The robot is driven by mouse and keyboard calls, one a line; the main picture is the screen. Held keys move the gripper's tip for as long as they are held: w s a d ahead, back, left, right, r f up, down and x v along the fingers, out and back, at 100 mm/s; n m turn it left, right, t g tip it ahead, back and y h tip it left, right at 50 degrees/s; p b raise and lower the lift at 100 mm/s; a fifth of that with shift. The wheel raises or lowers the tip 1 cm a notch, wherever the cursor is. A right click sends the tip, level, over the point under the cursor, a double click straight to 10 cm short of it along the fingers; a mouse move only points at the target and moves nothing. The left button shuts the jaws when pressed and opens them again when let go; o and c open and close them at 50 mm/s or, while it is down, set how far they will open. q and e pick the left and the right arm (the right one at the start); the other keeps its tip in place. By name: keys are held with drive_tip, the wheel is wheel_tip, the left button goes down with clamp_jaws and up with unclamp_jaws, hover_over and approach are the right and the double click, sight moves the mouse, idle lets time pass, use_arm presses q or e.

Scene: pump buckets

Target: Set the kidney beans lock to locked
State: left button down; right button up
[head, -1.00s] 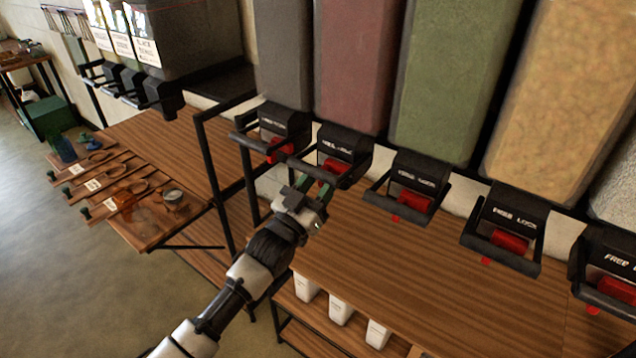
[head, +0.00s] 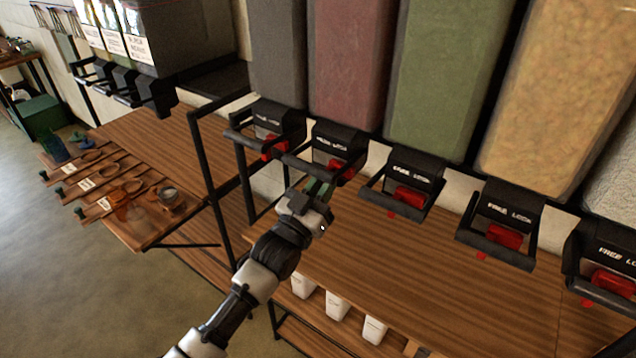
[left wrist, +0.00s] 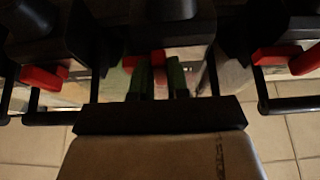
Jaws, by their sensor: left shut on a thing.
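The kidney beans dispenser is the dark red bin (head: 350,60) with a black mouth (head: 338,139) below it, marked with faint lettering. Its red lock lever (head: 343,168) shows under the mouth, partly hidden by my gripper. My left gripper (head: 319,187) is at the front of this mouth, its green fingers drawn together on the lever. In the left wrist view, the two green fingers (left wrist: 162,80) reach up to the red lever (left wrist: 157,58), with a narrow gap between them. Which lock position the lever is in cannot be told. My right gripper is not in view.
Similar black mouths with red levers stand on both sides, under a grey bin (head: 290,50) at left and a green bin (head: 440,80) at right. Black bars frame each mouth. A wooden shelf (head: 420,270) lies below, with white cups (head: 337,304) under it.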

use_arm(q)
drive_tip(key=c, duration=1.4)
unclamp_jaws()
drive_tip(key=shift+s+d, duration=0.1)
drive_tip(key=shift+d, duration=0.05)
drive_tip(key=o, duration=0.3)
drive_tip(key=shift+s+d, duration=0.1)
drive_tip(key=shift+d, duration=0.05)
drive_tip(key=b+v, duration=0.3)
drive_tip(key=v, duration=0.7)
drive_tip(key=shift+s+a, duration=0.25)
drive_tip(key=shift+a, duration=0.05)
drive_tip(key=shift+f, duration=0.25)
